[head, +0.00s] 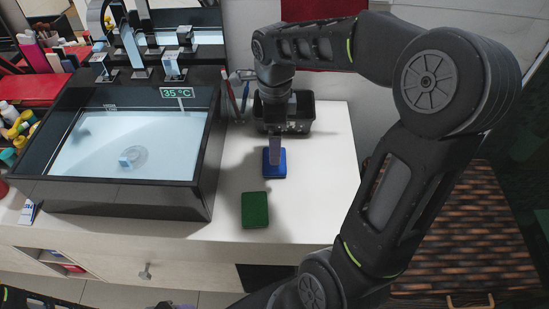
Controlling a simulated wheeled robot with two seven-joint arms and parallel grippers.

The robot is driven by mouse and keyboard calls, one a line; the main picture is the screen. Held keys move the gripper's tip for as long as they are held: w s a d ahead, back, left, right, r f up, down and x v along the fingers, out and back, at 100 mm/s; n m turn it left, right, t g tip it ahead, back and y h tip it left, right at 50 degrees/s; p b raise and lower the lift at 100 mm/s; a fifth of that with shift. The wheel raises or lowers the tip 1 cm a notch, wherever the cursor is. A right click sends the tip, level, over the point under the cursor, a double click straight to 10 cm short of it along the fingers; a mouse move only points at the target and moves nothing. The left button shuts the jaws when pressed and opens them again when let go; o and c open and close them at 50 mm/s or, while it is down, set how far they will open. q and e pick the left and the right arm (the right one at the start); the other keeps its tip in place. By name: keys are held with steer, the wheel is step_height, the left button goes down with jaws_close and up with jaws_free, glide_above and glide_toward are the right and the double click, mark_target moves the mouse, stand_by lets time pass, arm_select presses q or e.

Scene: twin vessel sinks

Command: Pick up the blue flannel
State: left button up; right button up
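The blue flannel (274,168) is a small folded blue block on the white counter, to the right of the sink. My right gripper (276,151) points down at it from above, with its grey fingers over the far part of the flannel. The fingers overlap in this view, so I cannot tell if they are open or shut, or if they touch the flannel. My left gripper is not in view.
A green flannel (255,210) lies nearer the counter's front edge. A black basket (299,113) stands behind the gripper. A black vessel sink (196,190) with water is at left. The counter (325,190) is clear right of the flannels.

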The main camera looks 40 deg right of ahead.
steer(key=shift+f, duration=1.3)
steer(key=shift+f, duration=2.6)
steer(key=c, duration=1.3)
